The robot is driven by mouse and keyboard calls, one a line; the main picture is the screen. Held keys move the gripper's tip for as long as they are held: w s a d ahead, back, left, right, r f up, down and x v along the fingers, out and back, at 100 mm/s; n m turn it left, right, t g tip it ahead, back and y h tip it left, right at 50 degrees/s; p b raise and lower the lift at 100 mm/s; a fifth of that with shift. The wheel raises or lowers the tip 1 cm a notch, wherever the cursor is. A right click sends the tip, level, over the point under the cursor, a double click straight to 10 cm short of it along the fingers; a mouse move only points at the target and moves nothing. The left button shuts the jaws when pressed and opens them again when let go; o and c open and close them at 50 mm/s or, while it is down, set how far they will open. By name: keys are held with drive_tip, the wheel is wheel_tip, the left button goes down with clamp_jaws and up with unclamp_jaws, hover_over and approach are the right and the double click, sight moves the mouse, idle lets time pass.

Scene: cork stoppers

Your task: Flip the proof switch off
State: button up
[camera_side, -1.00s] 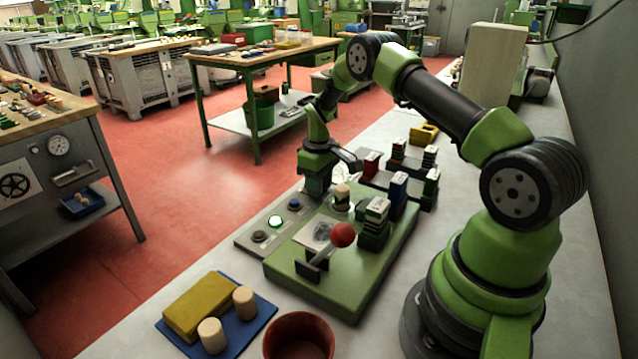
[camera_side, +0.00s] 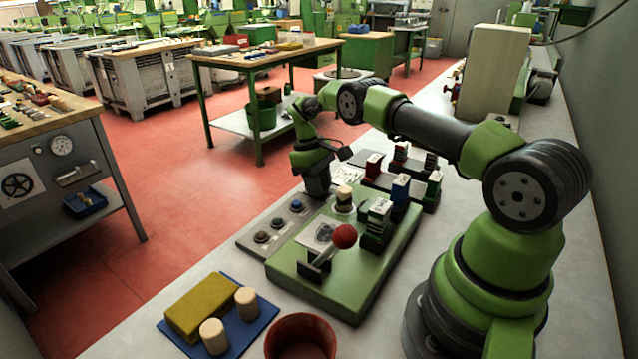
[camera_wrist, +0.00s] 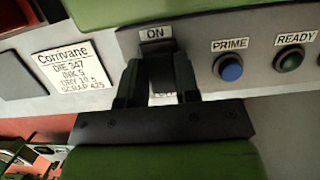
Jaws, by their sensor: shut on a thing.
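In the wrist view the proof switch (camera_wrist: 159,47) is a dark lever on a grey panel, under a label reading ON. A second label is mostly covered below it. My gripper (camera_wrist: 158,75) is shut on the switch, one finger on each side. I cannot tell which way the lever is thrown. In the side view my gripper (camera_side: 318,190) is low at the far end of the button panel (camera_side: 252,241) and hides the switch.
A blue PRIME button (camera_wrist: 229,67) and a dark green READY button (camera_wrist: 289,60) are right of the switch. A green base (camera_side: 345,305) with a red-knobbed lever (camera_side: 344,236) stands beside the panel. A cork stopper (camera_side: 343,193) stands near my gripper.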

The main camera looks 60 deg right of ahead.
drive_tip(key=o, duration=0.9)
drive_tip(key=shift+r, duration=0.1)
drive_tip(key=shift+s+r+v, duration=0.1)
drive_tip(key=shift+s+v, duration=0.2)
drive_tip(key=shift+v, duration=1.65)
drive_tip(key=shift+s+r+v, duration=0.1)
drive_tip(key=shift+s+v, duration=0.25)
drive_tip(key=shift+v, duration=1.55)
drive_tip(key=shift+s+r+v, duration=0.1)
drive_tip(key=shift+s+v, duration=0.2)
drive_tip(key=shift+v, duration=1.65)
